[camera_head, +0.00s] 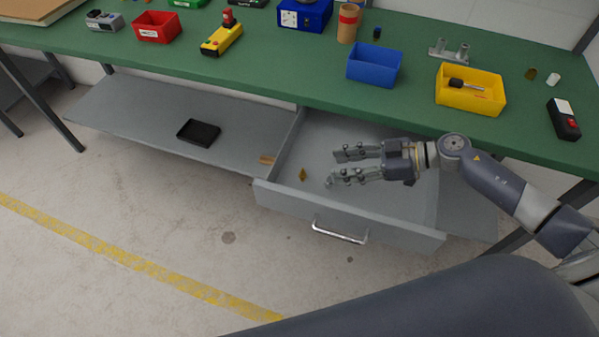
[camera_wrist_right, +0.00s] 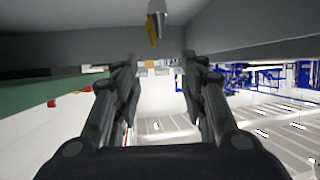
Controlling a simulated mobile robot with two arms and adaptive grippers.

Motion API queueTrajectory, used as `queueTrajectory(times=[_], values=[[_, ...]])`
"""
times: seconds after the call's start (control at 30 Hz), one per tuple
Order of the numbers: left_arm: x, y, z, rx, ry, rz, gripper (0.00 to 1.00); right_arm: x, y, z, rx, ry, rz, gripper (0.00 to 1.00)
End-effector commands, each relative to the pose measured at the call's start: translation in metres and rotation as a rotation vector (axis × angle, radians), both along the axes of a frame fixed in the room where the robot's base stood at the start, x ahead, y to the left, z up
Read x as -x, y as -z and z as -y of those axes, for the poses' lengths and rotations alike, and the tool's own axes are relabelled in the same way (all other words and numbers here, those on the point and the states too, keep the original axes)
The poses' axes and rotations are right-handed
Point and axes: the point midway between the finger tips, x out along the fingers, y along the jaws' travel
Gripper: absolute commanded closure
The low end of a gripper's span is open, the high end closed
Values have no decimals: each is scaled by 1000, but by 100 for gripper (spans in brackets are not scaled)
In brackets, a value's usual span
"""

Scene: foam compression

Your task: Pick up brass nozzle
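The brass nozzle (camera_head: 302,174) is a small golden piece on the floor of the open grey drawer (camera_head: 350,211), near its left side. My right gripper (camera_head: 332,168) is low over the drawer, to the right of the nozzle. Its fingers point left and stand apart with nothing between them. In the right wrist view the nozzle (camera_wrist_right: 153,30) shows at the top middle, beyond the open fingers of the right gripper (camera_wrist_right: 158,58) and apart from them. My left gripper is not in view.
The green workbench (camera_head: 290,75) overhangs the back of the drawer. On it stand a blue bin (camera_head: 374,64), a yellow bin (camera_head: 470,90) and a red bin (camera_head: 156,27). A black tray (camera_head: 198,132) lies on the grey shelf left of the drawer. The drawer handle (camera_head: 340,235) faces forward.

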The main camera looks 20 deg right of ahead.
Motion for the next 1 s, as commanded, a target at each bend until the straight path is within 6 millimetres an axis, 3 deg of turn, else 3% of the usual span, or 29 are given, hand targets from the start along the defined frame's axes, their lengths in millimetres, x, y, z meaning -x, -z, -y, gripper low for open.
queueTrajectory(times=[0.03,0.17,0.4,1.0], values=[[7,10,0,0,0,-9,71,0,10,0,1,0,0,61],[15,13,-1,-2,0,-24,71,-2,14,-4,-1,-1,-1,61],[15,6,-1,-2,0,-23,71,-17,25,-36,-4,1,1,61],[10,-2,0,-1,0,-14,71,-41,52,-88,-1,0,0,61]])
